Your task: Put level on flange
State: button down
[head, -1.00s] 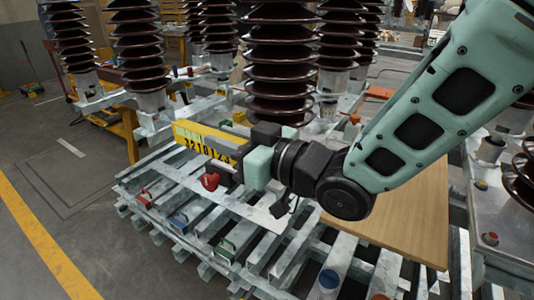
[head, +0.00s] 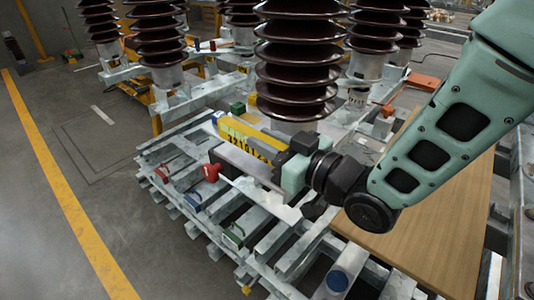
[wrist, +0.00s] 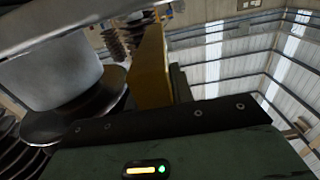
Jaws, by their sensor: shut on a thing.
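My gripper (head: 287,160) is shut on a yellow level (head: 250,136) with dark numbers along its side. In the head view the level points to the left and away from the gripper, in front of the nearest brown insulator (head: 298,62). In the wrist view the level (wrist: 150,66) stands up beyond the dark edge of the gripper, beside a grey metal cylinder (wrist: 50,75) and a dark insulator disc. The flange cannot be clearly told apart; the foot of the nearest insulator is partly hidden behind the level and gripper.
A galvanized steel frame (head: 275,238) lies below, with a red object (head: 211,172), a green block (head: 233,235) and a blue-topped cylinder (head: 336,281) on it. A wooden board (head: 430,225) lies at the right. More insulators (head: 160,45) stand behind. Open floor with a yellow line is at the left.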

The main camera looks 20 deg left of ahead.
jog(key=shift+f, duration=1.45)
jog(key=shift+f, duration=0.1)
jog(key=c, duration=1.2)
grip_release()
